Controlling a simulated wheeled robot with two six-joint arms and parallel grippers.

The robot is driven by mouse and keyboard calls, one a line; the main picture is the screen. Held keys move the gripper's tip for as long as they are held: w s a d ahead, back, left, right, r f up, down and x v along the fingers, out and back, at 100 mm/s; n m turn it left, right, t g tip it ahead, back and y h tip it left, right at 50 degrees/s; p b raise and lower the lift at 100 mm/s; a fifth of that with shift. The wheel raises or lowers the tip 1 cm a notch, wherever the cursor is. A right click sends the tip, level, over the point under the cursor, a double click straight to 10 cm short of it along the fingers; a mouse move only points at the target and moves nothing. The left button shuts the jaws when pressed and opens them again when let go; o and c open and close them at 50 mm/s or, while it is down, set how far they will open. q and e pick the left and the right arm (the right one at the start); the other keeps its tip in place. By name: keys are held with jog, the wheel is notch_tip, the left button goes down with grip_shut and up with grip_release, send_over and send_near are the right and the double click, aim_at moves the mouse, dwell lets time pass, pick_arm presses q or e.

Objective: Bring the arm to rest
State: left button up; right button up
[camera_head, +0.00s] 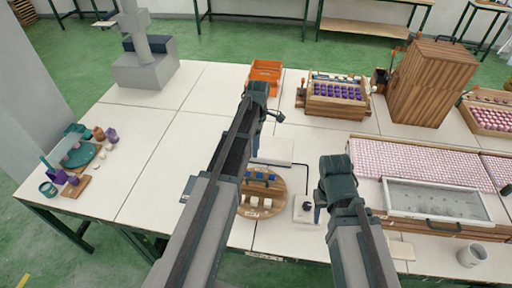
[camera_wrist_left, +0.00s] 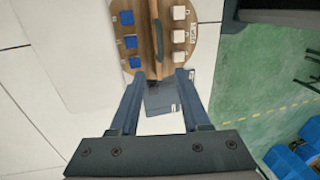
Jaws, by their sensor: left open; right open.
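My left gripper (camera_wrist_left: 159,74) is open in the left wrist view, with nothing held between its fingertips. Beyond the fingertips lies a round wooden board (camera_wrist_left: 150,72) with blue blocks (camera_wrist_left: 130,42) on one side, white blocks (camera_wrist_left: 179,13) on the other and a dark handle between. In the head view my left arm reaches up the middle of the table, and its forearm covers part of the round board (camera_head: 279,198). My right gripper (camera_head: 318,212) is beside a small white box with a black knob (camera_head: 306,209); its fingers are mostly hidden by its wrist.
An orange bin (camera_head: 265,70), a wooden rack of purple items (camera_head: 335,106) and a wooden cabinet (camera_head: 432,80) stand at the back. A pink-dotted tray (camera_head: 420,162) and a clear-topped tray (camera_head: 436,203) lie right. The left-middle table (camera_head: 155,150) is bare.

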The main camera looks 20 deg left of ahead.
dwell(0.3)
pick_arm(q)
jog(key=s+d+f+m+t+b, duration=0.1)
jog(key=s+d+f+m+b, duration=0.1)
jog(key=s+d+m, duration=0.6)
jog(key=s+d+f+m+t+y+b, duration=0.1)
jog(key=s+d+f+m+b, duration=0.1)
jog(key=s+d+m, duration=0.6)
jog(key=s+f+m, duration=0.1)
jog(key=s+m, duration=0.3)
jog(key=m, duration=0.3)
jog(key=shift+d+m+y+b, duration=0.15)
jog(key=shift+m+y+b, duration=0.15)
jog(key=shift+b, duration=0.1)
jog(key=shift+s+f, duration=0.1)
